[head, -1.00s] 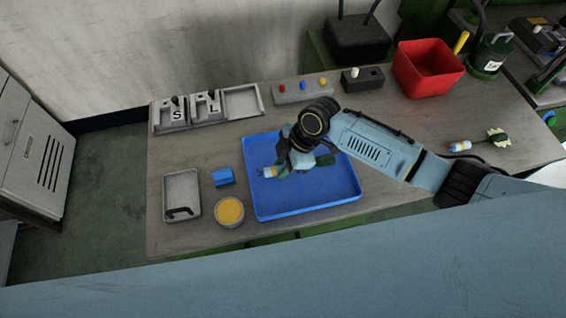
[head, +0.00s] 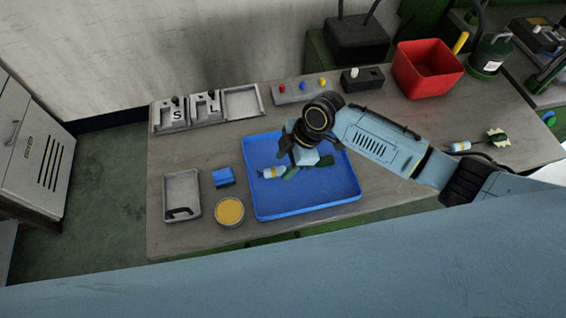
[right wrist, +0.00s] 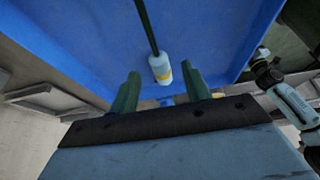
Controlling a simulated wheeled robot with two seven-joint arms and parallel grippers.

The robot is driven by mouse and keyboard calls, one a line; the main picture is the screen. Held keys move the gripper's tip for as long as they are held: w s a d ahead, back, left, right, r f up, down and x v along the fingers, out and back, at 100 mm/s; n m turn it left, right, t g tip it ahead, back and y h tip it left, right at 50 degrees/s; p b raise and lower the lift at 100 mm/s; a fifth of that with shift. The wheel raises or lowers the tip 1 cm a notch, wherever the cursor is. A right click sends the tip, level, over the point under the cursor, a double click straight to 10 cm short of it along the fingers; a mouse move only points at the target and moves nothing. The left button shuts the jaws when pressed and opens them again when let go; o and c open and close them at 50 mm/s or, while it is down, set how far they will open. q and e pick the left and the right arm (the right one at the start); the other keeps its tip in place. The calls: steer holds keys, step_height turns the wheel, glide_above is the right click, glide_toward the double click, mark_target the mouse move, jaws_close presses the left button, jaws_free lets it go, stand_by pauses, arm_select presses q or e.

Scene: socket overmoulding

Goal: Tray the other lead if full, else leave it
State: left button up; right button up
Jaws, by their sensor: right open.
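My left gripper is not in view.
Small fixtures marked S and L (head: 195,112) stand at the back left. A red bin (head: 428,70) and a switch box (head: 362,79) stand at the back. A grey tray (head: 181,190), a blue block (head: 223,177) and a yellow-filled dish (head: 229,211) are left of the blue tray.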

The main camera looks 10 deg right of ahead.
steer(key=v, duration=1.1)
steer(key=shift+r+p, duration=0.35)
steer(key=shift+p, duration=0.05)
